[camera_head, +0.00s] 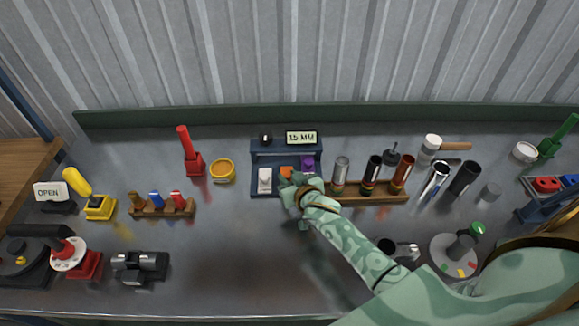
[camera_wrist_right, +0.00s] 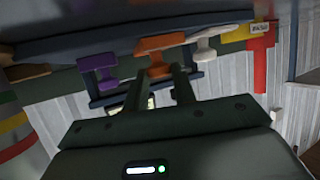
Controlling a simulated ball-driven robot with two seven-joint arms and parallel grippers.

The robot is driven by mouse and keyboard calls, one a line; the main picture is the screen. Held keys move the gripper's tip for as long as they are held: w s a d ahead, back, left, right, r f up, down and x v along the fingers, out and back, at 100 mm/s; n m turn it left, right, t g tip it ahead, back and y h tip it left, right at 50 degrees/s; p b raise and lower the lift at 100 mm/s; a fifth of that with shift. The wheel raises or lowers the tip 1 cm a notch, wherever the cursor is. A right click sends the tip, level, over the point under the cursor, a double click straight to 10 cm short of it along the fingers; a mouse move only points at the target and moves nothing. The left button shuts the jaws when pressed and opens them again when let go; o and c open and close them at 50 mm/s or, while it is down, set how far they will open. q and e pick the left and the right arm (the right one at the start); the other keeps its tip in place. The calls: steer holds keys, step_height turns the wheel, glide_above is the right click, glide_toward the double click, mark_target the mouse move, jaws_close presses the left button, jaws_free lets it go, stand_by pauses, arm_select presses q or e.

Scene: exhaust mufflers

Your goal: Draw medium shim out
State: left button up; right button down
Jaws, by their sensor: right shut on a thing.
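A dark blue rack (camera_head: 257,150) stands at the middle of the bench and holds a white shim (camera_head: 265,180), an orange shim (camera_head: 287,171) and a purple shim (camera_head: 308,163). A "1.5 MM" display (camera_head: 301,137) sits on top of it. My right gripper (camera_head: 294,181) is at the rack's front, shut on the orange shim. In the right wrist view, the fingers (camera_wrist_right: 168,78) meet the handle of the orange shim (camera_wrist_right: 160,43), between the purple shim (camera_wrist_right: 98,70) and the white shim (camera_wrist_right: 205,47). My left gripper is out of view.
A wooden rack (camera_head: 385,193) of several tubes stands close to the right of my gripper. A yellow ring (camera_head: 222,171) and a red tool (camera_head: 190,152) stand to the left. The bench front (camera_head: 230,270) is mostly clear.

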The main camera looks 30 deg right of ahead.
steer(key=shift+s+a+f, duration=0.1)
steer(key=shift+f, duration=0.05)
steer(key=c, duration=1.2)
jaws_free()
steer(key=shift+o, duration=0.2)
steer(key=shift+s, duration=0.1)
steer(key=shift+s+r, duration=0.3)
steer(key=shift+s, duration=0.1)
steer(key=p+v, duration=0.3)
steer(key=v, duration=1.2)
steer(key=shift+s, duration=0.25)
steer(key=shift+r+p, duration=0.1)
steer(key=shift+p, duration=0.2)
